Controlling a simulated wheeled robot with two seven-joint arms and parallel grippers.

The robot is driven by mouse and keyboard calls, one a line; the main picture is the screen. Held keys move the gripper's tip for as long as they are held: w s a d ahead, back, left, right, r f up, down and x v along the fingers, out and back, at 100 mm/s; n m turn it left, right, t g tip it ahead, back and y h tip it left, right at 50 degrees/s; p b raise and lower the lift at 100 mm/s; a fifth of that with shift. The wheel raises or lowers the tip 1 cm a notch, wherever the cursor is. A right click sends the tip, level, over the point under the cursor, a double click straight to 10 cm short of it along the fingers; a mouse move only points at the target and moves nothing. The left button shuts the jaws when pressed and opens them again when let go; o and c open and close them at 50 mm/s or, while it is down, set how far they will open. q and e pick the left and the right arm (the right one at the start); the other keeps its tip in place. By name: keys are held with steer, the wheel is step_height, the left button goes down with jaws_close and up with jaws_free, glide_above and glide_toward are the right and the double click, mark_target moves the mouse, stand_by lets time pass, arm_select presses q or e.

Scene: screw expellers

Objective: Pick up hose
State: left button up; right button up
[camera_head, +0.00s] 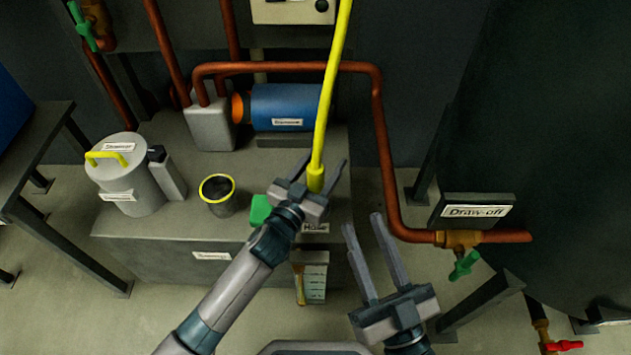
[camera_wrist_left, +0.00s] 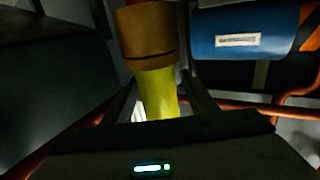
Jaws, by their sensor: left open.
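The yellow hose (camera_head: 327,105) runs down from the top of the head view to a thicker yellow end just above the bench. My left gripper (camera_head: 320,168) is open, with one finger on each side of that lower end. In the left wrist view the yellow end (camera_wrist_left: 158,93) stands between the open fingers, with a brown-orange collar (camera_wrist_left: 147,32) beyond it. I cannot tell whether the fingers touch it. A label reading "Hose" (camera_head: 315,227) is on the bench front, partly hidden by my gripper. My right gripper (camera_head: 364,226) is open and empty, lower right.
A grey bench (camera_head: 170,255) carries a grey canister (camera_head: 128,180) with a yellow handle, a yellow-rimmed cup (camera_head: 217,193) and a blue motor (camera_head: 285,107). A copper pipe (camera_head: 388,180) bends down toward the draw-off valve (camera_head: 463,262). A large dark tank (camera_head: 560,150) fills the right.

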arm_select(q)
steer(key=shift+c, duration=0.7)
jaws_close()
steer(key=shift+r, duration=0.15)
